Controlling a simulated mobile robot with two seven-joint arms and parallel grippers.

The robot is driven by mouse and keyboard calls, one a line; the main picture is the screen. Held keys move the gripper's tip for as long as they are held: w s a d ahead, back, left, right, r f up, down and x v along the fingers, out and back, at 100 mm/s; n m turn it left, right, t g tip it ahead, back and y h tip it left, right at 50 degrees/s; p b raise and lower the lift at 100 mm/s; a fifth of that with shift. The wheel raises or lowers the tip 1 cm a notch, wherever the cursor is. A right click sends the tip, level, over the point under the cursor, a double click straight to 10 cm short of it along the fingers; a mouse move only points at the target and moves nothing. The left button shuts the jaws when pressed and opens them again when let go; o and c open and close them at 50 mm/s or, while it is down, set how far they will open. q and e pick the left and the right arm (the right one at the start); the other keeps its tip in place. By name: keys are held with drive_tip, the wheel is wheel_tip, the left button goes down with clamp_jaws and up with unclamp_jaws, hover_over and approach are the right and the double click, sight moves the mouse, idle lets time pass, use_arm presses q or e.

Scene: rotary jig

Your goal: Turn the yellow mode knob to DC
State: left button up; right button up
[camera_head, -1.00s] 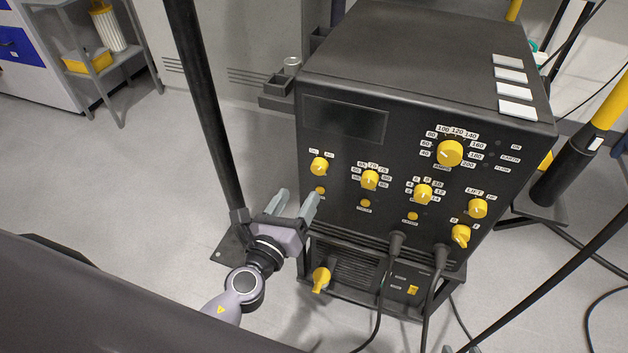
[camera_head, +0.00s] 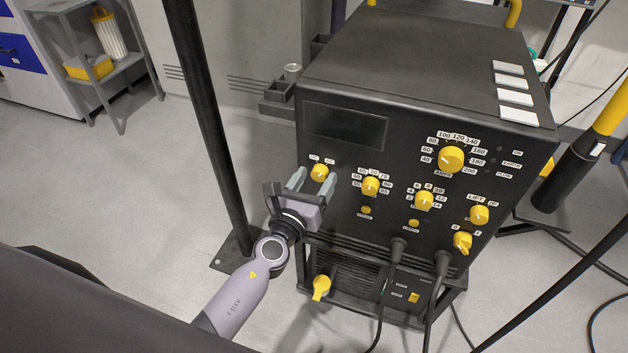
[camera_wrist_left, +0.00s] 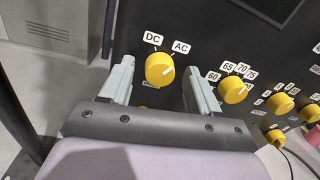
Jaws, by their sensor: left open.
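The yellow mode knob (camera_head: 319,173) is at the upper left of the black machine's front panel. In the left wrist view the knob (camera_wrist_left: 159,69) has a DC label (camera_wrist_left: 153,38) above it and an AC label (camera_wrist_left: 181,47) to its upper right. Its white mark points right, on the AC side. My left gripper (camera_head: 311,181) is open in front of the panel at this knob. In the wrist view the fingers of the gripper (camera_wrist_left: 160,74) appear on either side of the knob; I see no clear contact. My right gripper is not in view.
A second yellow knob (camera_head: 370,186) sits to the right, near the right finger in the wrist view. Several other knobs and two plugged cables (camera_head: 398,250) are on the panel. A black post (camera_head: 205,120) stands left of my left gripper. A small dark tray (camera_head: 276,103) is behind it.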

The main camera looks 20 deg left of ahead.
use_arm(q)
drive_tip(key=c, duration=1.1)
drive_tip(key=shift+o, duration=0.3)
drive_tip(key=shift+n, duration=0.3)
drive_tip(key=shift+f+n+b, duration=0.15)
drive_tip(key=shift+n+b, duration=0.65)
drive_tip(key=shift+n, duration=0.4)
drive_tip(key=n+b, duration=0.1)
drive_tip(key=n, duration=0.1)
drive_tip(key=shift+n, duration=0.4)
drive_tip(key=n+b, duration=0.2)
drive_tip(key=n, duration=0.2)
drive_tip(key=shift+a+n+t+y+b, duration=0.1)
drive_tip(key=shift+n+t+y+b, duration=0.3)
drive_tip(key=shift+n, duration=0.9)
